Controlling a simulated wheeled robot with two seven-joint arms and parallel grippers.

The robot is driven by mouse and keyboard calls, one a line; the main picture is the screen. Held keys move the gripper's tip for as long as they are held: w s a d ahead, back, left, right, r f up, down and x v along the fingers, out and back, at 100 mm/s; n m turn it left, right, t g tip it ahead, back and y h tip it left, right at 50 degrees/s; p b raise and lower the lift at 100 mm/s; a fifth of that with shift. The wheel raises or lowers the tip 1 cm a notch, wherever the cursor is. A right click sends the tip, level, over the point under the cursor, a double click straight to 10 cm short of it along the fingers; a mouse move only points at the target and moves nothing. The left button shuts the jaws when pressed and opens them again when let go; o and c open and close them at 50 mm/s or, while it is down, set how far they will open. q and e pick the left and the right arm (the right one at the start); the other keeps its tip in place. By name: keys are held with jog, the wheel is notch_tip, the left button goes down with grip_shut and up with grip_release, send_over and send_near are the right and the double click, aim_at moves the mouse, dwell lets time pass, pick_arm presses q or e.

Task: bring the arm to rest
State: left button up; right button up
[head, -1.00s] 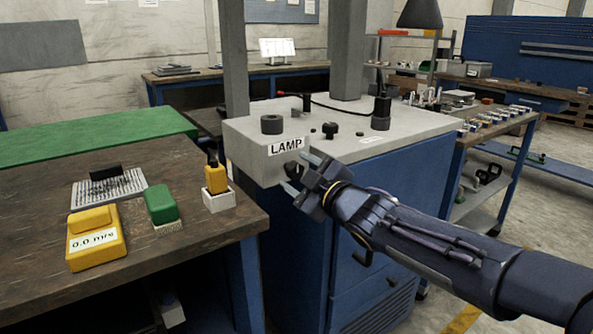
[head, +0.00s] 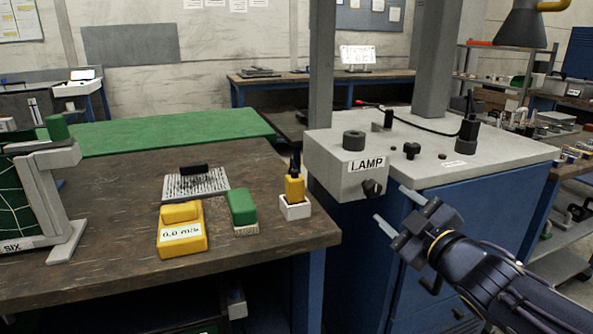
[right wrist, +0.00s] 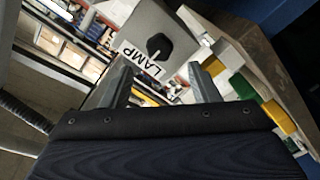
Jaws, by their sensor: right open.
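My right gripper (head: 395,207) is open and empty, in front of the blue cabinet and below and to the right of the LAMP box (head: 345,165). The box has a dark knob (head: 372,188) on its front face. The knob and LAMP label also show in the right wrist view (right wrist: 159,46), beyond and between my two separated fingers (right wrist: 162,80). A gap shows between the fingertips and the knob in the head view. My left gripper is not in view.
The brown workbench (head: 100,275) holds a yellow meter (head: 182,240), a green-backed brush (head: 242,208), a yellow tool in a white holder (head: 295,205) and a bristled pad (head: 196,186). A white-framed stand (head: 60,190) is at left. The blue cabinet (head: 440,215) stands close behind my gripper.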

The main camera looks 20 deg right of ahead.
jog(key=s+a+f+m+g+h, duration=0.1)
jog(key=s+f+m+g+h, duration=0.1)
jog(key=s+f+m+g, duration=0.65)
jog(key=s+a+f+m+g+y, duration=0.3)
jog(key=s+a+f+g+y, duration=0.1)
jog(key=s+a+f, duration=0.7)
notch_tip(320, 180, up, 24)
jog(key=s+p, duration=0.1)
jog(key=p, duration=2.4)
jog(key=shift+s+d+r+y, duration=0.2)
jog(key=shift+r+y, duration=0.05)
jog(key=shift+y, duration=0.05)
